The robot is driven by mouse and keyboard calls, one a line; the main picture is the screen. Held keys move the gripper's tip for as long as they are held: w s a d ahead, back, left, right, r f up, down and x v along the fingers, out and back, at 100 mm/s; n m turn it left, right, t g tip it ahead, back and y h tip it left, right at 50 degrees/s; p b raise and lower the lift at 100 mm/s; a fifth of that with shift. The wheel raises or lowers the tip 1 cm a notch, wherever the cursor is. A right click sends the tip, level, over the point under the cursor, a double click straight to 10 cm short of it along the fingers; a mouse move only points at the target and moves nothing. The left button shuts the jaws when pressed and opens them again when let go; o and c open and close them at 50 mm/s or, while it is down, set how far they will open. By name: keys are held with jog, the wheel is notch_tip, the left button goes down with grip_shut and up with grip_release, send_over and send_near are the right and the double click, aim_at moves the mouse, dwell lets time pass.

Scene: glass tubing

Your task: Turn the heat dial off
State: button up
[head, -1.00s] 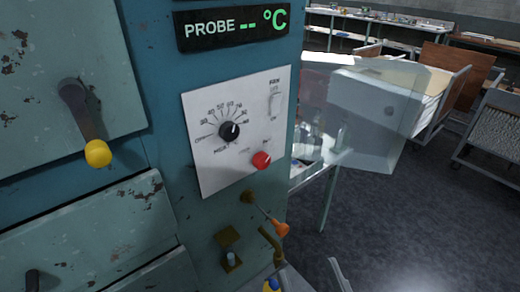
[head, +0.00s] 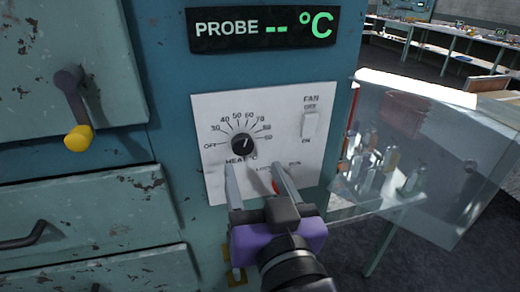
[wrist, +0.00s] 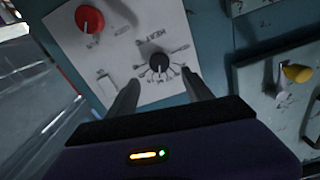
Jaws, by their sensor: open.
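The heat dial (head: 243,144) is a round black knob on a white control panel (head: 212,108). Its white pointer line is tilted up and to the right, toward the higher numbers and away from OFF at the left. My gripper (head: 256,172) is open and empty just below the dial in the head view, its two fingers apart and pointing at the panel. In the wrist view the dial (wrist: 159,63) shows ahead, between and beyond the fingertips of my gripper (wrist: 163,85), and nothing visibly touches it.
A red knob (wrist: 89,19) sits beside the dial; my right finger partly hides it in the head view. A white fan switch (head: 310,124) is at upper right. A probe display (head: 265,29) is above. A yellow-tipped handle (head: 78,138) juts out at left. A clear box (head: 420,150) stands at right.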

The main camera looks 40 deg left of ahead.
aim_at(244, 149)
jog(key=x, duration=0.5)
jog(key=p+x, duration=0.1)
jog(key=x, duration=0.1)
jog(key=shift+w+a+f, duration=0.2)
jog(key=shift+a+f, duration=0.15)
grip_shut()
